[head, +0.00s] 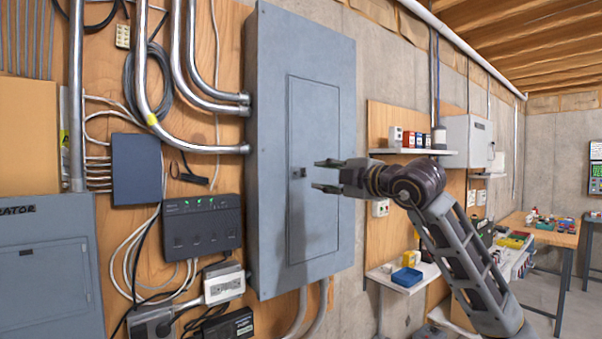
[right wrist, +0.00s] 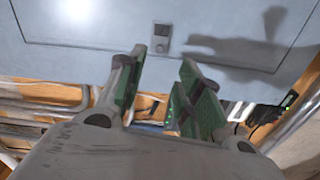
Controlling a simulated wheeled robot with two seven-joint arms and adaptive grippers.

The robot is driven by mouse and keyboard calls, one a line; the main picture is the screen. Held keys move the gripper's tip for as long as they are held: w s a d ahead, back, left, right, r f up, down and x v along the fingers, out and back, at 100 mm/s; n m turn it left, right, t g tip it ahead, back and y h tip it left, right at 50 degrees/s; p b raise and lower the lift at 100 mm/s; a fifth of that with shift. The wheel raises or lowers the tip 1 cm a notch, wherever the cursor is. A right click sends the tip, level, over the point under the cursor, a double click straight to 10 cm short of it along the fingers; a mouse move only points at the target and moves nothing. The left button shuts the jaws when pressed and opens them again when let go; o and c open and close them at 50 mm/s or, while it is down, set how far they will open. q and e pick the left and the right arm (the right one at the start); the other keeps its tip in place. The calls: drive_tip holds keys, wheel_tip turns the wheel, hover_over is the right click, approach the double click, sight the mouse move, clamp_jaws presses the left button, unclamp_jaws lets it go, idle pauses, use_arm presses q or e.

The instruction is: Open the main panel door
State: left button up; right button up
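The main panel (head: 270,120) is a tall grey metal box on the wall in the head view. Its inset door (head: 315,220) looks shut, with a small dark latch (head: 298,173) at its left edge. The latch also shows in the right wrist view (right wrist: 161,38). My right gripper (head: 318,175) is in front of the door just right of the latch, fingers pointing left. In the right wrist view its green-padded fingers (right wrist: 168,92) are apart with nothing between them. The latch lies beyond the fingertips, apart from them. My left gripper is not in view.
Metal conduits (head: 185,70) enter the panel's left side. A black router (head: 201,226) and a grey generator box (head: 48,265) are at the left. A shelf (head: 412,152) and a lower shelf (head: 402,282) hold items right of the panel. A workbench (head: 545,232) stands farther right.

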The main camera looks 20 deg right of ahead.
sight(299, 173)
drive_tip(key=p+x, duration=0.3)
drive_tip(key=x, duration=0.6)
drive_tip(key=shift+w, duration=0.2)
drive_tip(key=shift+w+a+p, duration=0.25)
drive_tip(key=shift+w+p, duration=0.05)
drive_tip(key=shift+w, duration=0.35)
clamp_jaws()
